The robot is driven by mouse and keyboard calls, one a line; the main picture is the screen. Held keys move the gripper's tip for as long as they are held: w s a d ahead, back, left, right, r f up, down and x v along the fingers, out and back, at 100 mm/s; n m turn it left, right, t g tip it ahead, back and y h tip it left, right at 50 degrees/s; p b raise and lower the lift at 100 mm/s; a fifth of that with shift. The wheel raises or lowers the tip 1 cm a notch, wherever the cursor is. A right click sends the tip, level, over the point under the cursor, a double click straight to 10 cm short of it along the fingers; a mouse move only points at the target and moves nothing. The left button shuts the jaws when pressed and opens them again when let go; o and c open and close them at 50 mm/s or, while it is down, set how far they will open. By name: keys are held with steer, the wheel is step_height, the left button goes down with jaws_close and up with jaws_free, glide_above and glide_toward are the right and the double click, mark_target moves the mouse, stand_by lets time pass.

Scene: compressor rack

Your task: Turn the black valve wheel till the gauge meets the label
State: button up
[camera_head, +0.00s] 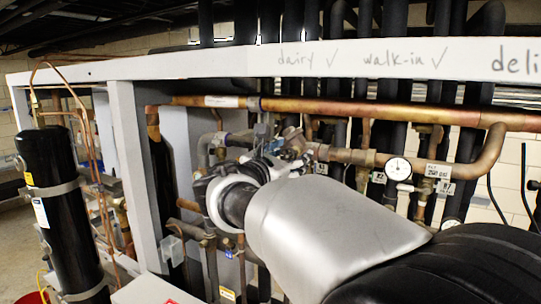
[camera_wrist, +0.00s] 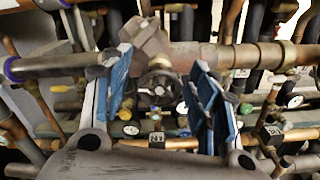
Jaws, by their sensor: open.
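In the wrist view a dark round valve wheel (camera_wrist: 160,85) shows between the two blue-padded fingers of my gripper (camera_wrist: 162,88). The fingers are open, one on each side of the wheel, with a gap to it in the picture. I cannot tell how far ahead of the fingertips it lies. In the head view my arm hides the wheel. A round white-faced gauge (camera_head: 398,168) with a dark needle sits on the pipework, right of my arm. A small white label (camera_head: 438,171), ending in "psi", is beside it. The needle reading is too small to tell.
A copper pipe (camera_head: 350,110) runs across the rack below a white beam (camera_head: 300,62) with handwriting. Black insulated pipes stand behind. Several small number tags hang on the valves. A black cylinder (camera_head: 55,205) and a grey upright (camera_head: 133,175) stand left. Pipes crowd close around my fingers.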

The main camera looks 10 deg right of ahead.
steer(key=c, duration=1.1)
steer(key=shift+f+m+b, duration=0.1)
steer(key=shift+m+b, duration=0.2)
steer(key=shift+b, duration=0.3)
steer(key=shift+f+m+b, duration=0.1)
steer(key=shift+m+b, duration=0.8)
steer(key=shift+b, duration=0.35)
steer(key=m+b, duration=0.3)
steer(key=shift+r+m+b, duration=0.2)
steer(key=shift+m+b, duration=0.1)
